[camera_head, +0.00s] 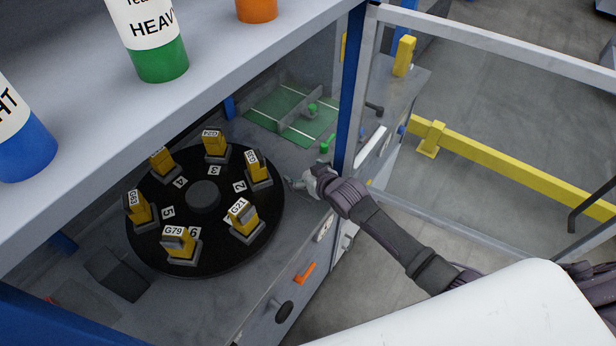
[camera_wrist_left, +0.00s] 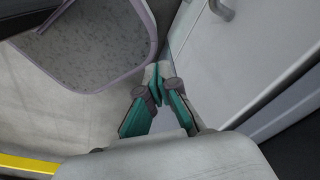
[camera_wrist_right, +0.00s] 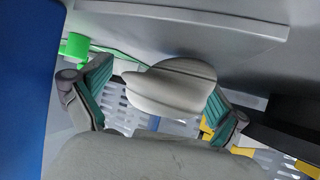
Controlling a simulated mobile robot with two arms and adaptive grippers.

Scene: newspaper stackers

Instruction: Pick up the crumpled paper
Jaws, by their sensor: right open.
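My right gripper (camera_head: 306,182) is at the cabinet's blue post, over the grey worktop and right of the black turntable. In the right wrist view its teal fingers (camera_wrist_right: 160,77) are apart. A pale, rounded, folded-looking object (camera_wrist_right: 172,88) shows between them; it may be the crumpled paper, but I cannot tell for sure, nor whether the fingers touch it. No crumpled paper is clear in the head view. My left gripper (camera_wrist_left: 158,80) shows only in the left wrist view, its fingertips together and nothing visible between them, beside a pale grey panel.
The black turntable (camera_head: 203,194) carries several yellow labelled blocks. A shelf (camera_head: 215,85) with bottles overhangs it. The blue post (camera_head: 350,95) stands close to the right gripper. A green mat (camera_head: 285,107) lies farther back, and yellow rails (camera_head: 500,160) run outside at right.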

